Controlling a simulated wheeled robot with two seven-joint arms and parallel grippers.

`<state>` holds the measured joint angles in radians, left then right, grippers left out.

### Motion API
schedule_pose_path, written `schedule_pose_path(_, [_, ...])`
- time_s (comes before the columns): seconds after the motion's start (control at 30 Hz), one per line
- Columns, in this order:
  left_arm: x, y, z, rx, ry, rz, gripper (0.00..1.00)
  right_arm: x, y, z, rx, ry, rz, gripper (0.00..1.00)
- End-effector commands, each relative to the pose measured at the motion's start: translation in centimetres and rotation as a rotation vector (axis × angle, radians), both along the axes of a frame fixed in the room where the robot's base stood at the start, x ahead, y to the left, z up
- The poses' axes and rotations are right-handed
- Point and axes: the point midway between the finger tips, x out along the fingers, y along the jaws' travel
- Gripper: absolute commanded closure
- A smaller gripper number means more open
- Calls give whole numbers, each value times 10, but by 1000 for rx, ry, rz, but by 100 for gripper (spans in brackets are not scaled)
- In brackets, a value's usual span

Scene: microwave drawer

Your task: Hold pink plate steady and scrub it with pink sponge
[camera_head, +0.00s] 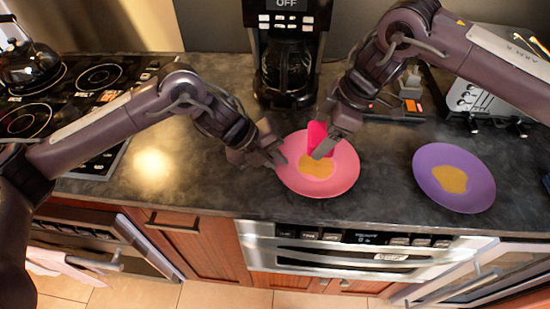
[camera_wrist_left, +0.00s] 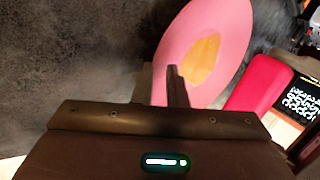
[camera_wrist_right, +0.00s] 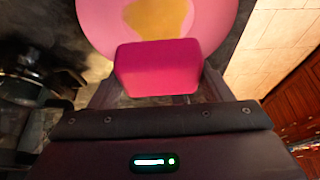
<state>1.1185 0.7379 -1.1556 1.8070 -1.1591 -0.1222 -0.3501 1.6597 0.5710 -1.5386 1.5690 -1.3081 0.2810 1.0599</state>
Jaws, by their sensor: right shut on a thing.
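The pink plate (camera_head: 345,179) lies on the dark counter with a yellow-orange stain (camera_head: 316,168) in its middle. My left gripper (camera_head: 278,160) is at the plate's left edge. In the left wrist view its fingers (camera_wrist_left: 162,86) are close together with the rim of the pink plate (camera_wrist_left: 205,22) between them. My right gripper (camera_head: 328,142) is over the plate, shut on the pink sponge (camera_head: 317,136). In the right wrist view the sponge (camera_wrist_right: 158,68) spans its fingers, in front of the plate (camera_wrist_right: 212,22). I cannot tell whether the sponge touches the plate.
A purple plate (camera_head: 476,180) with a similar stain lies to the right. A coffee maker (camera_head: 287,65) stands behind the pink plate, and a toaster (camera_head: 480,100) is at the back right. A stove (camera_head: 85,88) with a kettle is at the left. The counter's front edge is close below the plates.

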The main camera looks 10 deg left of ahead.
Motion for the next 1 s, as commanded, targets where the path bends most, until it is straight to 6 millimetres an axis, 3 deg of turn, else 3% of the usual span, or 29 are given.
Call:
schedule_pose_path(0.57, [-1, 1, -2, 4, 3, -3, 100, -1, -1, -1, 0, 1, 0, 46])
schedule_pose_path(1.0, [-2, 1, -2, 5, 4, -4, 100, -1, -1, -26, 0, 2, 0, 46])
